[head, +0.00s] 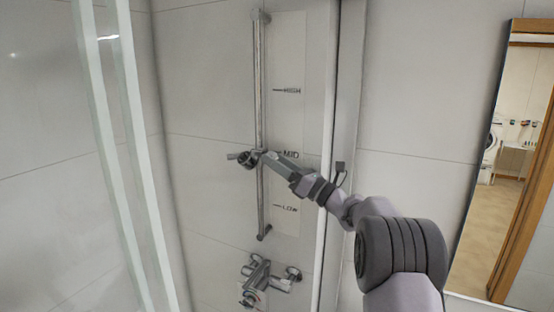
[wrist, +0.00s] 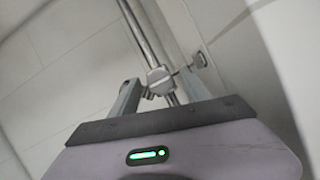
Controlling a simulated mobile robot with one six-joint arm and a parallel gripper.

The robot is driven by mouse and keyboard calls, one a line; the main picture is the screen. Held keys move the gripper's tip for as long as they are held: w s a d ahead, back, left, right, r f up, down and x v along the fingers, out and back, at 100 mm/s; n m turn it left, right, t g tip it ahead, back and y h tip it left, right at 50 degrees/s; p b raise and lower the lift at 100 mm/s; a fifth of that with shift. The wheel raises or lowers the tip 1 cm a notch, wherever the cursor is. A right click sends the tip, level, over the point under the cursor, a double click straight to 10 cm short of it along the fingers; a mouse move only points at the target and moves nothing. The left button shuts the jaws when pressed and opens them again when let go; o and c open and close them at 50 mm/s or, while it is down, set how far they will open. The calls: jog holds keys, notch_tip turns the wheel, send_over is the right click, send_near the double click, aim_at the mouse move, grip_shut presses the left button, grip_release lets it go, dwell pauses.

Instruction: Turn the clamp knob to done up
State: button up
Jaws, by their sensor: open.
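A chrome clamp (wrist: 158,78) sits on the vertical shower rail (head: 260,80), level with the MID mark in the head view. The clamp shows dark and small in the head view (head: 246,160), with a short piece sticking out to its left. My gripper (wrist: 161,87) is open, with one finger on each side of the clamp in the wrist view. In the head view my gripper reaches the clamp from the right and hides part of it. I cannot tell which part is the knob, how it is turned, or whether the fingers touch it.
A strip with HIGH, MID and LOW marks (head: 289,55) runs beside the rail. A chrome mixer tap (head: 262,278) is on the wall below. A glass panel (head: 120,120) stands at the left. A wood-framed mirror or doorway (head: 520,200) is at the right.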

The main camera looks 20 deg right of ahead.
jog(key=shift+c, duration=0.2)
grip_shut()
